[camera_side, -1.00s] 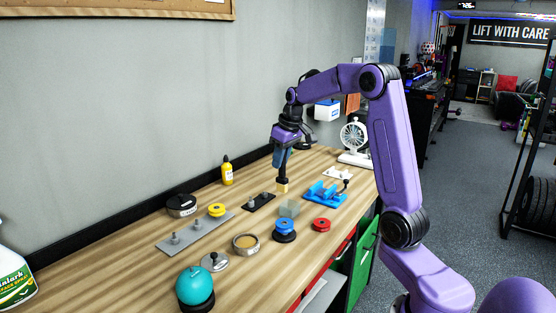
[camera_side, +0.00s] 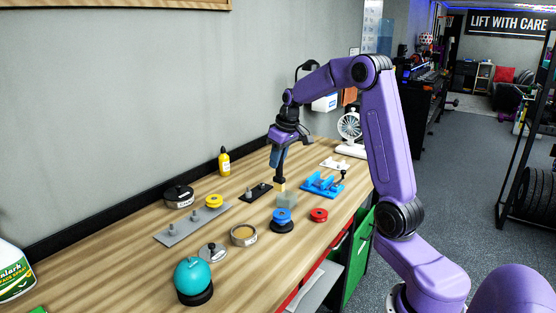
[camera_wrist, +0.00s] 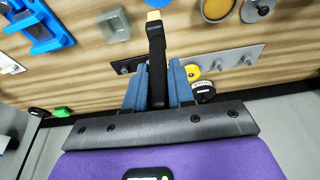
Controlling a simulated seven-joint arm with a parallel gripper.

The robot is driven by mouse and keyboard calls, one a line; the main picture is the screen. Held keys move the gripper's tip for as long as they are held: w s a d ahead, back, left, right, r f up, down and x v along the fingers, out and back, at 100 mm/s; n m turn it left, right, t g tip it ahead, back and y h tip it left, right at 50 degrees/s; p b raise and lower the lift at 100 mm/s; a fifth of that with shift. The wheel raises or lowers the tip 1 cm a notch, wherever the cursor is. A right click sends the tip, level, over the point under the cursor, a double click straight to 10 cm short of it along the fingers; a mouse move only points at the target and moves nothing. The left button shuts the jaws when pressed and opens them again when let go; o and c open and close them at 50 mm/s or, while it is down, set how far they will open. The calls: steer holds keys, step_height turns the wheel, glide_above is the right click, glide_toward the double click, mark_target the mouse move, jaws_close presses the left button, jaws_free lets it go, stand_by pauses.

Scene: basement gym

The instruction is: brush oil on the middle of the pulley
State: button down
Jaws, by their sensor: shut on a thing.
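My gripper (camera_side: 279,158) is shut on a brush with a dark handle (camera_wrist: 156,60) and a tan tip (camera_side: 280,187). The brush points down, and its tip is at or just above a translucent block-like container (camera_side: 287,201); contact is unclear. The tan tip (camera_wrist: 153,15) and the container (camera_wrist: 113,25) also show in the wrist view. A blue pulley (camera_side: 282,215) sits on a round black base just in front of the container. A red pulley (camera_side: 319,215) lies to its right. A yellow pulley (camera_side: 213,201) is on a grey plate with posts (camera_side: 180,232).
A blue vise-like fixture (camera_side: 322,184) stands right of the brush. A black plate with posts (camera_side: 256,192) is to the left. A yellow bottle (camera_side: 224,162), black tin (camera_side: 178,196), tan-filled tin (camera_side: 243,236), knobbed lid (camera_side: 212,253) and teal dome (camera_side: 192,275) stand around the bench.

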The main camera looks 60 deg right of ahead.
mark_target(278, 177)
steer(key=shift+r, duration=0.2)
steer(key=shift+f, duration=0.1)
steer(key=shift+f, duration=3.6)
steer(key=shift+s+a+f, duration=0.15)
steer(key=shift+s+f, duration=0.05)
steer(key=shift+f, duration=0.1)
steer(key=shift+w, duration=0.25)
steer(key=shift+s+r, duration=0.1)
steer(key=shift+r, duration=3.95)
